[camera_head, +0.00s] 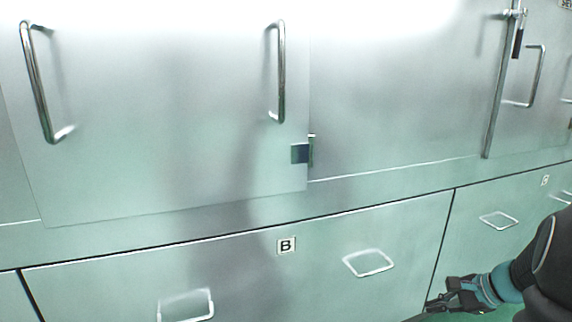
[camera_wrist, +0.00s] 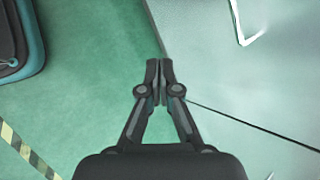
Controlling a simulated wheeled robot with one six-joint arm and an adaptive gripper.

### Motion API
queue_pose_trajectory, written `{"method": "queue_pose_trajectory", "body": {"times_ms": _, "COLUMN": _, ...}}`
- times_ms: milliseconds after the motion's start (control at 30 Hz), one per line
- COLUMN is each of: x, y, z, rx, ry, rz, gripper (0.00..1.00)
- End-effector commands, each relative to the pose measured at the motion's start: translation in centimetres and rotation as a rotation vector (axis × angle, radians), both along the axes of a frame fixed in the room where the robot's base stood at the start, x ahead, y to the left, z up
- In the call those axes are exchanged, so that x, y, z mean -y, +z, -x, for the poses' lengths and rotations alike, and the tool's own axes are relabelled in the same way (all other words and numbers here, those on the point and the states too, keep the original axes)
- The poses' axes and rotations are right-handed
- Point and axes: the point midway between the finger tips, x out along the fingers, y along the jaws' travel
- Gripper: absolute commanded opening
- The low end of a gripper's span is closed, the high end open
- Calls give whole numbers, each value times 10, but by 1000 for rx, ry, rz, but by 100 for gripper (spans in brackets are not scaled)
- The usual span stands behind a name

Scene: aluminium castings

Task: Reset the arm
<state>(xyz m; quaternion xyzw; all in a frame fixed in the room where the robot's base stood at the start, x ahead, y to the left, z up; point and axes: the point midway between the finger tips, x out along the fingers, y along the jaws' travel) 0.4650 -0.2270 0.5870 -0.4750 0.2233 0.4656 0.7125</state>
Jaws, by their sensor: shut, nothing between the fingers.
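My gripper (camera_wrist: 160,82) points away from the wrist in the wrist view, its two dark fingers together and nothing between them. In the head view my gripper (camera_head: 432,303) is at the lower right, in front of the green-grey drawer fronts. Its fingertips look small there, and I cannot tell whether they touch the drawer front.
A drawer front marked B (camera_head: 286,245) has two metal handles, one at the right (camera_head: 368,263). Above it is a panel with two upright bar handles (camera_head: 281,75). The wrist view shows green floor (camera_wrist: 85,100) and yellow-black striped tape (camera_wrist: 28,152).

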Motion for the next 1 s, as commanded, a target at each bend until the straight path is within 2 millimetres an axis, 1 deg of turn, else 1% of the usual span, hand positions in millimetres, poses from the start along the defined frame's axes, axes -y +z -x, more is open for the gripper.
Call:
{"method": "queue_pose_trajectory", "body": {"times_ms": 33, "x": -20, "y": 5, "z": 11, "rx": -9, "ry": 96, "rz": 78, "gripper": 0}}
{"method": "queue_pose_trajectory", "body": {"times_ms": 100, "x": -40, "y": 8, "z": 28, "rx": -22, "ry": 223, "rz": 181, "gripper": 0}}
{"method": "queue_pose_trajectory", "body": {"times_ms": 200, "x": -65, "y": 13, "z": 50, "rx": -31, "ry": 396, "rz": 321, "gripper": 0}}
{"method": "queue_pose_trajectory", "body": {"times_ms": 300, "x": -86, "y": 20, "z": 71, "rx": -29, "ry": 559, "rz": 453, "gripper": 0}}
{"method": "queue_pose_trajectory", "body": {"times_ms": 500, "x": -121, "y": 37, "z": 107, "rx": -3, "ry": 843, "rz": 697, "gripper": 0}}
{"method": "queue_pose_trajectory", "body": {"times_ms": 600, "x": -136, "y": 46, "z": 123, "rx": 22, "ry": 960, "rz": 808, "gripper": 0}}
{"method": "queue_pose_trajectory", "body": {"times_ms": 800, "x": -168, "y": 65, "z": 150, "rx": 109, "ry": 1131, "rz": 995, "gripper": 0}}
{"method": "queue_pose_trajectory", "body": {"times_ms": 1000, "x": -205, "y": 88, "z": 166, "rx": 262, "ry": 1218, "rz": 1100, "gripper": 0}}
